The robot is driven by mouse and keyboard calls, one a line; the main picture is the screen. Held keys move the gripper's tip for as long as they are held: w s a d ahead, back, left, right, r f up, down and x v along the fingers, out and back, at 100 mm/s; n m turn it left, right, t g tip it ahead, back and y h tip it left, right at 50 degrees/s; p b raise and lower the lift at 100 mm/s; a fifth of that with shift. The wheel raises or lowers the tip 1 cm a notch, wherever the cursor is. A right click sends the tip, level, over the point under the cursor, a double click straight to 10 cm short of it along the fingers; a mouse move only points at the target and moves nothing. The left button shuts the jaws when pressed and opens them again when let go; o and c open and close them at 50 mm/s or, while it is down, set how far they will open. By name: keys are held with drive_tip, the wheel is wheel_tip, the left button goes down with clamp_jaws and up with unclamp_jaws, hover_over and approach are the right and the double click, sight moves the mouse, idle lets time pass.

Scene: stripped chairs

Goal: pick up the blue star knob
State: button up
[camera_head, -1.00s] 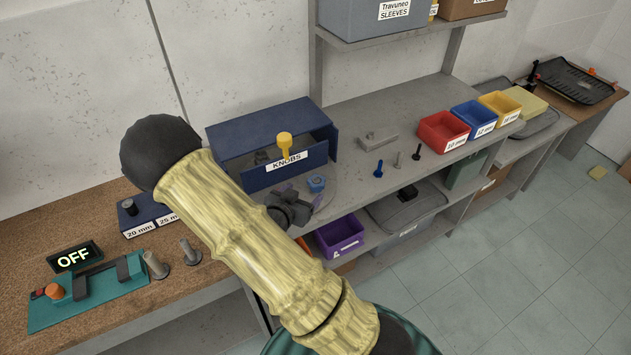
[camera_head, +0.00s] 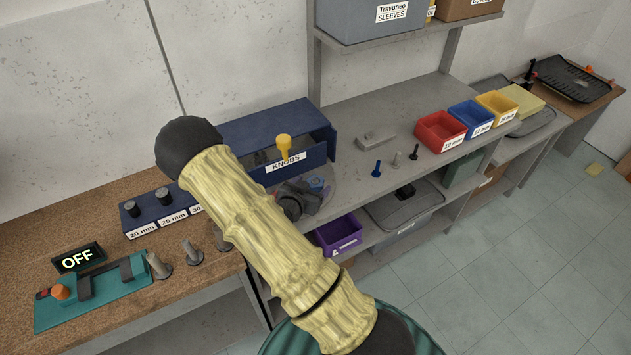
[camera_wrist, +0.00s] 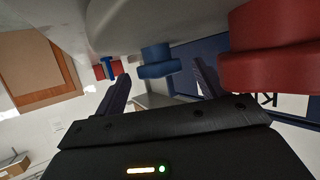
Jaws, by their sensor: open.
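The blue star knob (camera_head: 316,184) stands on the grey bench just in front of the blue KNOBS box, partly covered by my gripper (camera_head: 302,197) in the head view. In the wrist view the blue knob (camera_wrist: 157,62) shows as a lobed head with a stem, hanging from the top of the picture. My gripper (camera_wrist: 160,70) is open, its two dark fingers spread to the left and right of the knob. No grip on the knob is visible; I cannot tell how deep it sits between the fingers.
The KNOBS box (camera_head: 262,135) stands close behind, with a yellow knob (camera_head: 284,146) at its front. A large red shape (camera_wrist: 270,60) is close to the right finger in the wrist view. A blue bolt (camera_head: 377,169) and red bin (camera_head: 440,131) stand further right.

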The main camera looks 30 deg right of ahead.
idle(0.4)
drive_tip(key=c, duration=1.1)
drive_tip(key=shift+r, duration=0.1)
wheel_tip(320, 180, up, 10)
drive_tip(key=shift+f+b, duration=0.1)
drive_tip(key=shift+b, duration=0.5)
